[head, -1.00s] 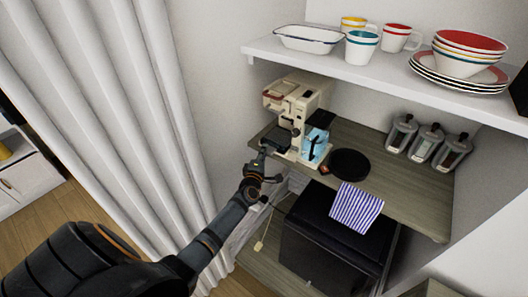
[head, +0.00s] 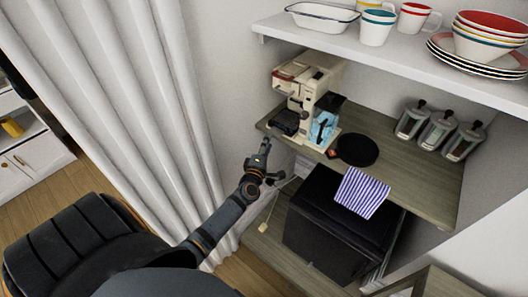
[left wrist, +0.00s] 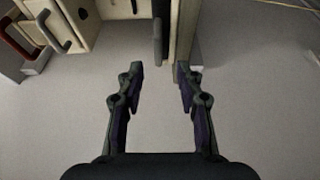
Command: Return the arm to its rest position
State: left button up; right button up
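My left gripper (head: 270,160) is below and in front of the shelf's left end, with the arm still stretched toward the niche. The left wrist view shows its two fingers (left wrist: 159,72) spread apart with nothing between them. The cream coffee machine (head: 302,88) stands on the wooden shelf just beyond the gripper, and a gap shows between them. My right gripper is in neither view.
The wooden shelf (head: 425,185) also holds a round black pan (head: 357,150), several grey canisters (head: 437,130) and a striped cloth (head: 361,192) over its edge. A black box-like appliance (head: 325,225) is below. A white shelf (head: 400,78) with dishes is above. A curtain (head: 120,90) hangs left.

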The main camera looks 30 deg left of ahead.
pick_arm(q)
jog(key=v, duration=0.6)
jog(key=shift+r, duration=0.1)
jog(key=shift+w, duration=0.1)
jog(key=s+d+f+m+g+h, duration=0.25)
jog(key=s+f+m, duration=0.35)
jog(key=f, duration=0.8)
jog(key=s+d+f+m+g+h, duration=0.15)
jog(key=s+f+m+g, duration=0.35)
jog(key=f, duration=0.9)
jog(key=s+f+m+g, duration=0.3)
jog(key=s+f, duration=0.3)
jog(key=s, duration=0.4)
jog(key=s+f+m+g, duration=0.2)
jog(key=s+f+m, duration=0.2)
jog(key=s, duration=0.7)
jog(key=s+d+f+m+g, duration=0.1)
jog(key=s+f+m+g, duration=0.2)
jog(key=s+f, duration=0.4)
jog(key=s, duration=0.4)
jog(key=shift+f+m+g+h, duration=0.3)
jog(key=shift+m+g, duration=0.05)
jog(key=shift+m, duration=0.05)
